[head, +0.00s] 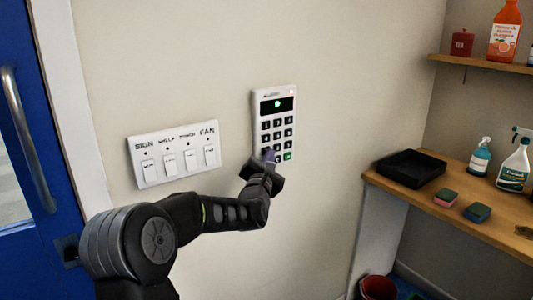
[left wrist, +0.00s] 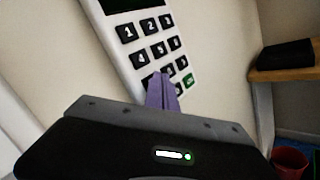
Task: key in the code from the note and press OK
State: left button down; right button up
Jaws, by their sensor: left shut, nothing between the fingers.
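A white keypad (head: 262,113) with black number keys is fixed to the wall, a green light showing on its dark display (head: 277,104). Its green OK key (head: 288,156) is at the lower right, and it also shows in the left wrist view (left wrist: 188,80). My left gripper (head: 269,155) is shut and empty, its purple fingertips over the keypad's lower rows, left of the OK key. In the left wrist view the fingertips (left wrist: 161,80) hide part of the bottom keys. I cannot tell whether they touch a key. No note is in view. My right gripper is not in view.
A panel of several labelled switches (head: 175,153) is on the wall left of the keypad. A blue door (head: 25,110) is at the far left. A wooden shelf (head: 390,187) at the right bears a black tray (head: 411,168), sponges and spray bottles. A red bucket (head: 378,287) stands below.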

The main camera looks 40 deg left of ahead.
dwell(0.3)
pick_arm(q)
jog(key=shift+s+d+f+b, duration=0.1)
jog(key=shift+s+d+b, duration=0.05)
jog(key=shift+d+b, duration=0.4)
jog(key=shift+s+d, duration=0.1)
jog(key=shift+d, duration=0.05)
jog(key=d+b, duration=0.1)
jog(key=d, duration=0.1)
jog(key=s+d+b, duration=0.1)
jog(key=d+b, duration=0.1)
jog(key=d, duration=0.1)
jog(key=shift+s, duration=0.2)
jog(key=shift+a, duration=0.2)
dwell(2.3)
